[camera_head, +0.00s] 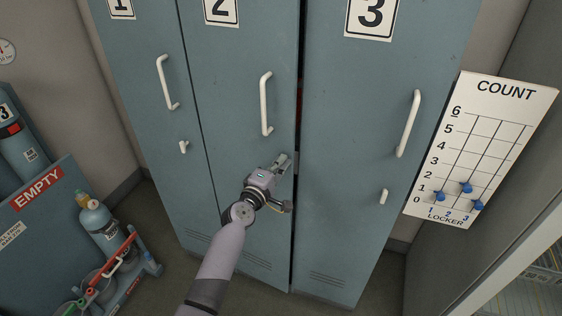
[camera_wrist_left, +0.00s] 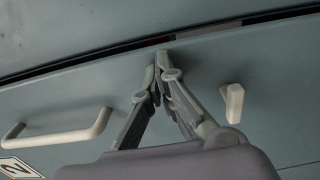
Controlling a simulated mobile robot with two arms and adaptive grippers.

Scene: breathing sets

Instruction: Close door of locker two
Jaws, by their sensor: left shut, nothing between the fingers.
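The door of locker two (camera_head: 235,85) is blue-grey, with a white handle (camera_head: 265,103) and a "2" label (camera_head: 221,10). A narrow dark gap runs along its right edge beside locker three, so it looks slightly ajar. My left gripper (camera_head: 284,161) is shut and empty, with its fingertips at or very near the door's right edge, below the handle; contact is hard to tell. In the left wrist view the shut fingertips (camera_wrist_left: 161,58) lie just below the dark gap, between the handle (camera_wrist_left: 62,132) and a small pale latch (camera_wrist_left: 233,102). My right gripper is out of view.
Locker three (camera_head: 375,130) stands at right and locker one (camera_head: 140,80) at left, both looking closed. A count board (camera_head: 470,115) hangs on the right. A blue "EMPTY" bin (camera_head: 50,225) and a cylinder (camera_head: 97,222) stand at lower left.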

